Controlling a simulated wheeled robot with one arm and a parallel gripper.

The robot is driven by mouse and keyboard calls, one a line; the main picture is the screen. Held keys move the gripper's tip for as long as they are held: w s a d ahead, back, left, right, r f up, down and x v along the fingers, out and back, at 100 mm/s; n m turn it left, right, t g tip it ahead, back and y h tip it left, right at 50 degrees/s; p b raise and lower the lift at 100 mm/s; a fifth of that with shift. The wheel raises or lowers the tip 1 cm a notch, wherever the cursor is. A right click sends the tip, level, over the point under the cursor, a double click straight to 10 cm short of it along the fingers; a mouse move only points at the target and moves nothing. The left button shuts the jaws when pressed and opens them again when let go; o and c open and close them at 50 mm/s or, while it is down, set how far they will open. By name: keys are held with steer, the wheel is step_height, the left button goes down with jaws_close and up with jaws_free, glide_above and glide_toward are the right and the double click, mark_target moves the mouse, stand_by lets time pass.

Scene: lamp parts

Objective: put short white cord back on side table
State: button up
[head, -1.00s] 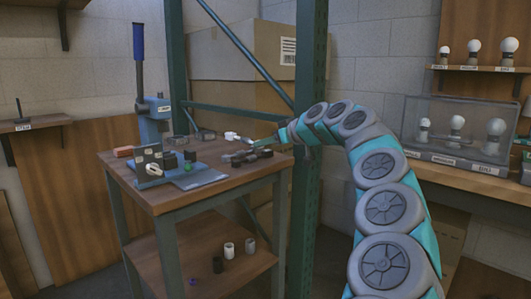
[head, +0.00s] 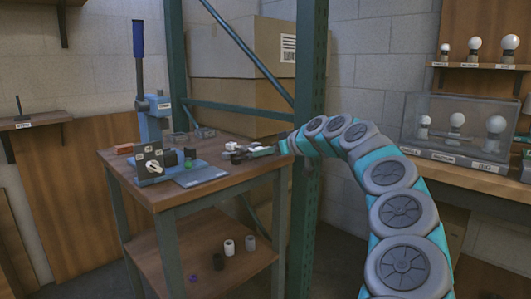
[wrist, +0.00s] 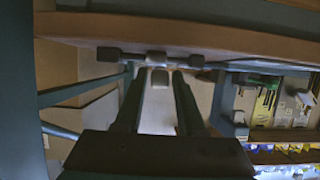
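A blue press (head: 152,118) with a tall lever stands on the table's left part. A green rack post (head: 308,90) stands close behind my arm. A bulb case (head: 458,130) is at the right.

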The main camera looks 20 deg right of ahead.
steer(key=shift+o, duration=1.3)
steer(key=shift+r, duration=0.1)
steer(key=b+v, duration=0.1)
steer(key=v, duration=1.1)
steer(key=shift+b, duration=0.3)
steer(key=shift+r, duration=0.1)
